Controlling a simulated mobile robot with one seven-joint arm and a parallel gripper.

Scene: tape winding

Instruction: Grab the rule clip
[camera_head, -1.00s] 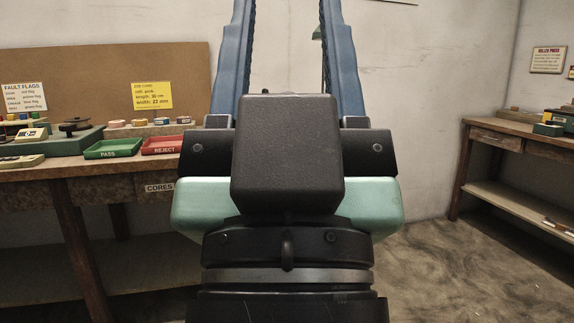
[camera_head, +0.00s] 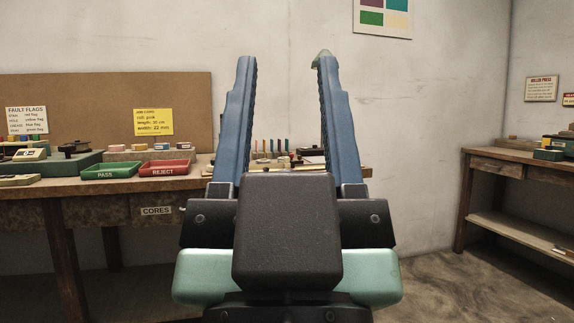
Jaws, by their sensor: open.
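My gripper (camera_head: 287,75) fills the middle of the view, its two blue fingers pointing up and spread wide apart. It is open, and nothing shows between the fingertips but the wall. I cannot make out the rule clip. Part of the workbench (camera_head: 120,190) behind my gripper is hidden by its body.
On the bench stand a green PASS tray (camera_head: 110,170), a red REJECT tray (camera_head: 165,169) and a dark green base (camera_head: 50,165). Several coloured upright pieces (camera_head: 272,147) show between my fingers. A second bench (camera_head: 510,165) stands at the right, with open floor before it.

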